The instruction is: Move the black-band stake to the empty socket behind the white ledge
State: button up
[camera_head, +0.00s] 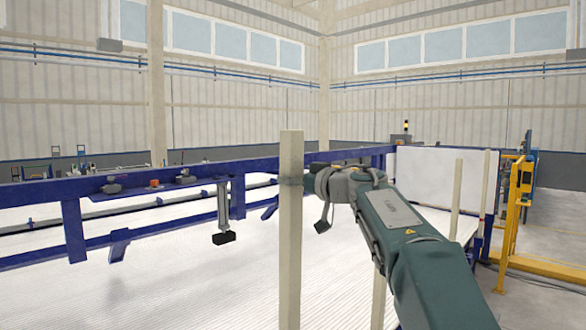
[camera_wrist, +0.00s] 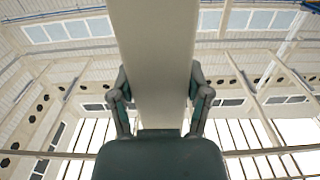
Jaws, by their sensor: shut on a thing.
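A tall cream stake (camera_head: 290,235) stands upright in the middle of the head view. My gripper (camera_head: 308,182) is shut on its upper part from the right. A dark mark shows at grip height, but I cannot tell a band from a finger. In the wrist view the stake (camera_wrist: 158,60) runs up between my two fingers (camera_wrist: 160,95), one on each side. Its lower end is cut off by the head view's edge. A white upright panel (camera_head: 435,172) stands behind my arm at right; I cannot tell if it is the ledge. No empty socket is discernible.
Two cream stakes (camera_head: 456,200) (camera_head: 484,192) stand near the white panel. Part of another stake (camera_head: 378,298) shows beside my arm. A blue rail frame (camera_head: 75,232) with a hanging cylinder (camera_head: 222,205) borders the white ribbed bed (camera_head: 170,285). A yellow frame (camera_head: 510,225) is at right.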

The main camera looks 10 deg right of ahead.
aim_at(295, 233)
jog(key=f, duration=0.1)
jog(key=a+f, duration=0.1)
jog(key=shift+a+f, duration=0.1)
jog(key=shift+f, duration=0.3)
jog(key=f, duration=0.3)
jog(key=d+f, duration=0.1)
jog(key=f, duration=0.1)
jog(key=shift+f, duration=0.2)
jog(key=shift+a+f, duration=0.35)
jog(key=shift+f, duration=0.25)
jog(key=shift+d, duration=0.15)
jog(key=shift+s, duration=0.2)
jog(key=shift+f, duration=0.45)
jog(key=shift+f, duration=1.05)
dwell(0.3)
